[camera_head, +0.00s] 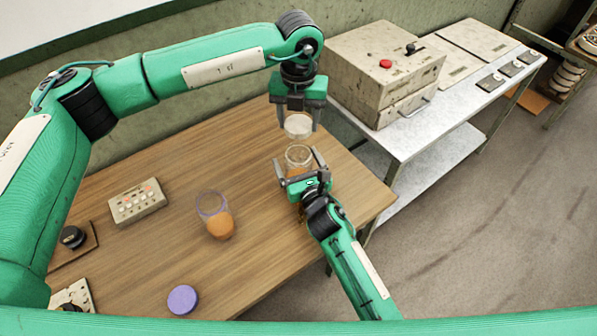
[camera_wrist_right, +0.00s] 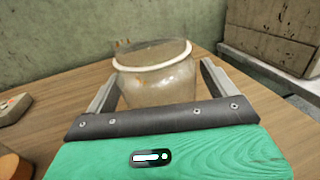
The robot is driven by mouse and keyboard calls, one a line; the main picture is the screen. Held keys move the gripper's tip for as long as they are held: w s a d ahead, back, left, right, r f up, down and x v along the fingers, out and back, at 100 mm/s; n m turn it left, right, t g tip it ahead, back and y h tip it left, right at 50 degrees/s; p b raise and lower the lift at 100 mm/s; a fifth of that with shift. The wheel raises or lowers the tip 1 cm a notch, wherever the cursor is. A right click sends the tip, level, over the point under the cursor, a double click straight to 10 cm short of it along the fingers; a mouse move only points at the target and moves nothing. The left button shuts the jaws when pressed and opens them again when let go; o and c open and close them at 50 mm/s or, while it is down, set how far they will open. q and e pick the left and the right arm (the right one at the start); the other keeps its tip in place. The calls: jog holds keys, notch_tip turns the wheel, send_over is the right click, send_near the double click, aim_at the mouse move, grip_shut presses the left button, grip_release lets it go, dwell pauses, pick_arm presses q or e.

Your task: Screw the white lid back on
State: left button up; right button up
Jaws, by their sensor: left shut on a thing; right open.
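My left gripper (camera_head: 298,113) points down over the table's right part and is shut on the white lid (camera_head: 298,127). The lid is held above a clear glass jar (camera_head: 298,156), with a small gap visible between them from the head. The jar stands upright on the wooden table and its mouth looks uncovered. My right gripper (camera_head: 300,172) is open, with one finger on each side of the jar. In the right wrist view the jar (camera_wrist_right: 155,82) sits between the spread fingers; whether they touch it I cannot tell.
A purple lid (camera_head: 182,299) lies near the front. A button box (camera_head: 137,202) is at the left. A machine with a red button (camera_head: 385,63) stands on a metal bench behind right.

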aim_at(299, 143)
jog(key=shift+w+a, duration=0.15)
jog(key=shift+w, duration=0.2)
jog(key=c, duration=1.5)
pick_arm(q)
jog(key=shift+f, duration=2.5)
jog(key=shift+f, duration=0.1)
jog(key=shift+f, duration=0.8)
jog(key=shift+f, duration=0.55)
